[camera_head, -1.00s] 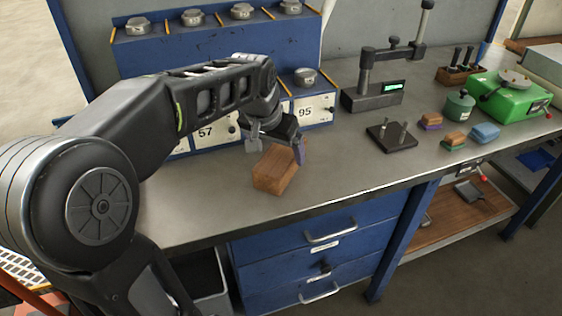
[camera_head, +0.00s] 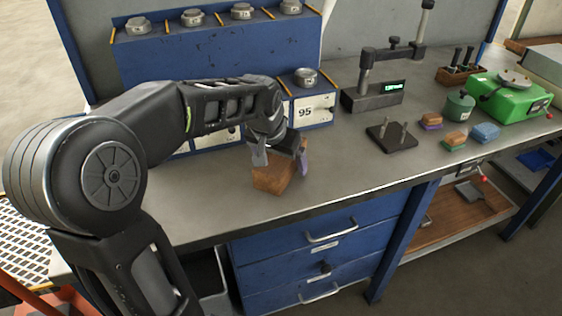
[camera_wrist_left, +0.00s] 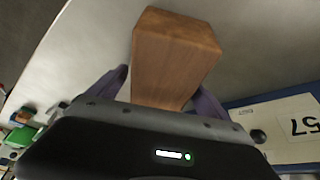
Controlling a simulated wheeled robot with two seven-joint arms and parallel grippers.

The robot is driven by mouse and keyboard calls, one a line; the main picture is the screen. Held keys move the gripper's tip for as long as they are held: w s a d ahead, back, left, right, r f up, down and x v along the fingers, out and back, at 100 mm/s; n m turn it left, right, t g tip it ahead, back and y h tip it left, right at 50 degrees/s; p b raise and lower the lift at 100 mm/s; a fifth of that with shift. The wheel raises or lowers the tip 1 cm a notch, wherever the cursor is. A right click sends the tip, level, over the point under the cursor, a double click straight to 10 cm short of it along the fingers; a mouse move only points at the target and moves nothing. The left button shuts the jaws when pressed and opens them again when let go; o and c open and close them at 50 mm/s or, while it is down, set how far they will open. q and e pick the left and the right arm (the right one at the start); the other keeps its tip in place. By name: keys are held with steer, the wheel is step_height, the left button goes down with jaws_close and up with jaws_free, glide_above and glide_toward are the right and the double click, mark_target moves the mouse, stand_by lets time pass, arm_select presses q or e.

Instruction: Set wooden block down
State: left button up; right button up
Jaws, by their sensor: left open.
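The wooden block (camera_head: 270,178) is a brown box on the grey workbench near its front edge, in front of the blue drawer cabinet. My left gripper (camera_head: 281,160) is open and low at the block, with one finger at each side of it. In the left wrist view the block (camera_wrist_left: 172,55) stands out between the two spread purple-grey fingers (camera_wrist_left: 160,95). Whether the fingers touch its sides is hard to tell. The gripper and wrist hide part of the block in the head view. My right gripper is not in view.
A black plate with pins (camera_head: 391,136) and a measuring stand (camera_head: 372,95) stand to the right. Further right are coloured small blocks (camera_head: 455,140) and a green device (camera_head: 508,95). A blue cabinet (camera_head: 215,55) stands behind. The bench right of the block is clear.

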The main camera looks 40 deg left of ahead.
arm_select(q)
steer(key=shift+c, duration=0.6)
jaws_close()
stand_by(0.4)
steer(key=shift+r, duration=0.15)
step_height(320, 180, up, 18)
steer(key=p, duration=0.2)
stand_by(0.5)
stand_by(0.5)
